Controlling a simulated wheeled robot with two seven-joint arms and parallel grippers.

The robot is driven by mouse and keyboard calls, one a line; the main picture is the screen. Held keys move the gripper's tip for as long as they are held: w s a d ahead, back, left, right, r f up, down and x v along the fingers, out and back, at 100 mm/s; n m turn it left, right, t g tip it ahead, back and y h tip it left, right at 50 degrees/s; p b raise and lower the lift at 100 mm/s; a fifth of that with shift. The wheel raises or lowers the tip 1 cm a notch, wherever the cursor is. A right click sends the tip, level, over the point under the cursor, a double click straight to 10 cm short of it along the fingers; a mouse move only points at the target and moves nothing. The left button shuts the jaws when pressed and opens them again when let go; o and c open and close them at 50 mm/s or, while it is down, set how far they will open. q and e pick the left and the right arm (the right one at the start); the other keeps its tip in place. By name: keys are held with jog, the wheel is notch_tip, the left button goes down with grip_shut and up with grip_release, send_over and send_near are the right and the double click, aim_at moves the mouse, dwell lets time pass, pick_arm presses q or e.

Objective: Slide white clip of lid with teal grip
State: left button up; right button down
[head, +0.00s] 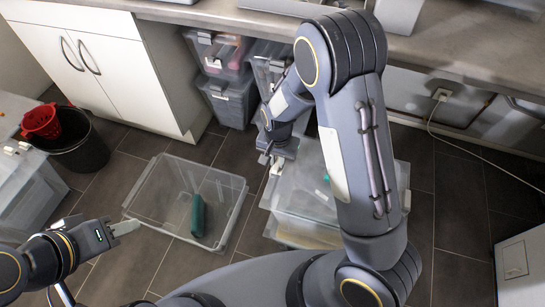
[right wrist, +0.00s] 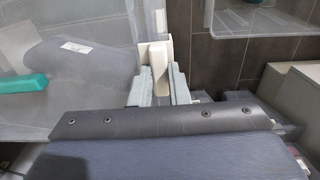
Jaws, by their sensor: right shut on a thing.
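A clear plastic box (head: 305,205) stands on the floor right of centre, partly hidden by my right arm. In the right wrist view, a see-through lid (right wrist: 75,110) lies at the left, with a teal grip (right wrist: 22,84) at the left edge. My right gripper (head: 276,166) is at the box's left side. Its fingers are shut on an upright white clip (right wrist: 159,56) at the lid's edge, clear in the right wrist view.
An open clear bin (head: 150,185) on the dark tiled floor holds a teal object (head: 198,215). A black bucket (head: 82,150) with a red basket (head: 41,121) stands at the left. Stacked boxes (head: 230,100), a white cabinet (head: 90,60) and a counter (head: 450,50) line the back.

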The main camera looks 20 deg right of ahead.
aim_at(277, 162)
jog(key=c, duration=1.4)
grip_release()
jog(key=shift+o, duration=0.2)
notch_tip(277, 162, up, 7)
jog(key=shift+f+p, duration=0.1)
jog(key=shift+p, duration=0.7)
jog(key=shift+r, duration=0.45)
